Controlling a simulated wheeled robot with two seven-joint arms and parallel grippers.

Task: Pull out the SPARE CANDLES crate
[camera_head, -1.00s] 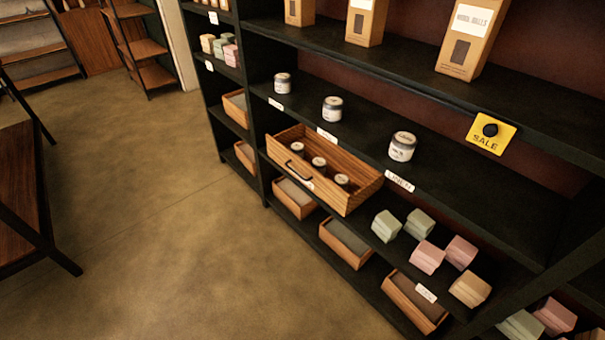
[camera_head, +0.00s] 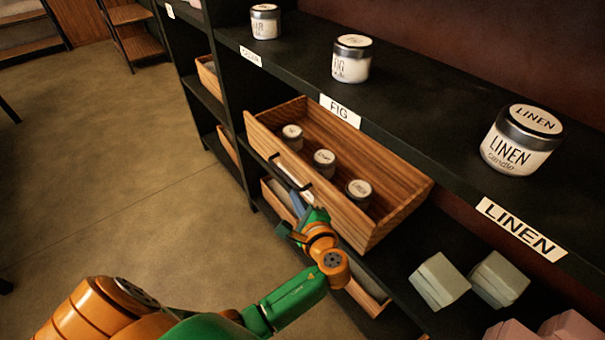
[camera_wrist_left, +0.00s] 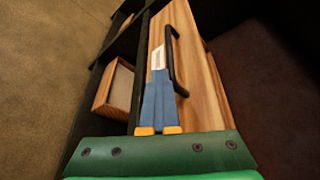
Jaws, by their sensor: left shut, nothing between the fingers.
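The wooden crate (camera_head: 405,195) stands pulled out from under the shelf with the FIG label. Three candle jars (camera_head: 323,160) stand in it. Its front bears a dark bar handle (camera_head: 290,174) and a white label too small to read; the handle (camera_wrist_left: 172,62) and label also show in the left wrist view. My left gripper (camera_head: 296,198) is just below the handle, in front of the crate's front board. Its blue fingers (camera_wrist_left: 160,82) are shut together with nothing between them, beside the handle and not around it. My right gripper is out of view.
Candle jars (camera_head: 352,59) stand on the shelf above, over labels such as LINEN (camera_head: 520,228). Smaller wooden crates (camera_wrist_left: 115,88) sit lower. Green boxes (camera_head: 440,280) are at the lower right. The floor (camera_head: 110,160) on the left is clear.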

